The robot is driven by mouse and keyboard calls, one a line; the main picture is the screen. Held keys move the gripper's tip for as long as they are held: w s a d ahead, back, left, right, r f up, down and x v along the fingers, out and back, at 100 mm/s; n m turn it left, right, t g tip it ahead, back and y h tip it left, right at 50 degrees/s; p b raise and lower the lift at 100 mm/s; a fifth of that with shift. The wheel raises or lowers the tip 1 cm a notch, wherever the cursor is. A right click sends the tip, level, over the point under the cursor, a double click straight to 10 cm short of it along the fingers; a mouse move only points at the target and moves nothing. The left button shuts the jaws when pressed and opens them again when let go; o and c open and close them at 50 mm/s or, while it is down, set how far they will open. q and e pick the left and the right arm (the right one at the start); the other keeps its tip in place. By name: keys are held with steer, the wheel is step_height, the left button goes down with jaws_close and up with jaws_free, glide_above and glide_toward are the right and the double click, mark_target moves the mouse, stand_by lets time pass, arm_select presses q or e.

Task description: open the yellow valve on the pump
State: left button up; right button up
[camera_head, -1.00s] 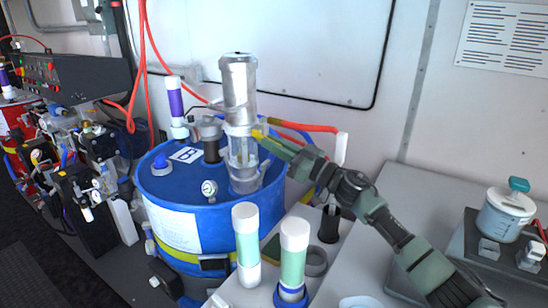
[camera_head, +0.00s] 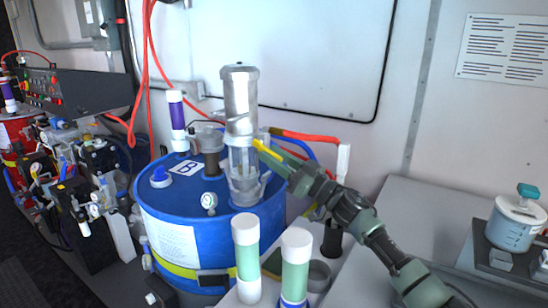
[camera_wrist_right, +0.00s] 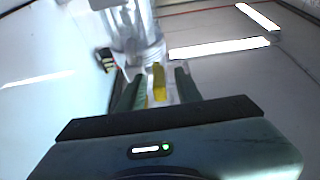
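The pump (camera_head: 241,105) is a tall silver and clear cylinder standing on the blue drum (camera_head: 165,215). Its yellow valve handle (camera_head: 268,151) sticks out from the pump's right side and slopes down to the right. My right gripper (camera_head: 284,162) reaches in from the lower right, at the handle's outer end. In the right wrist view the yellow handle (camera_wrist_right: 159,82) lies between my two green fingers (camera_wrist_right: 157,90), with a visible gap on each side. The fingers are apart, so the gripper is open around the handle. My left gripper is out of view.
A red hose (camera_head: 305,136) runs right from behind the handle. Two white-and-green tubes (camera_head: 246,258) stand in front of the drum. A purple-and-white tube (camera_head: 177,122) stands on the drum top. A lidded container (camera_head: 514,223) sits on the right bench.

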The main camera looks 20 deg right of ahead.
steer(key=b+v, duration=0.1)
steer(key=v, duration=0.7)
steer(key=shift+b, duration=0.35)
steer(key=shift+c, duration=0.3)
